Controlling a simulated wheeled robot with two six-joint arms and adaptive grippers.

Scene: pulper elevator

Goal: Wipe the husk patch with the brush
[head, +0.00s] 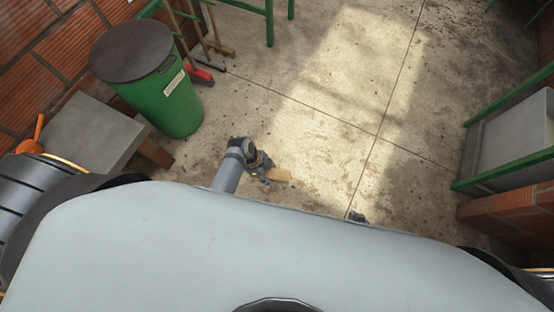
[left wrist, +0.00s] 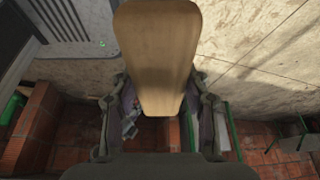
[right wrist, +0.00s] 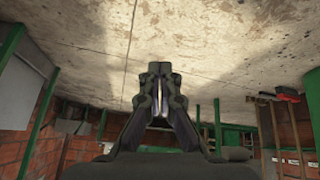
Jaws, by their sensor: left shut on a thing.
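My left gripper (head: 262,170) is shut on the brush, just beyond my body near the middle of the head view. Brown smudges and dark specks (head: 318,178) lie on the concrete floor right of the brush; I cannot tell which are the husk patch, or whether the brush touches the floor. My right gripper (right wrist: 159,70) is shut and empty; only its tip (head: 356,216) shows in the head view.
A green bin (head: 178,100) with a dark lid stands at the left beside a grey block bench (head: 93,133). A red broom (head: 198,75) and other long-handled tools lean behind it. A green-framed grey tank (head: 512,135) on brick stands at the right. The middle floor is open.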

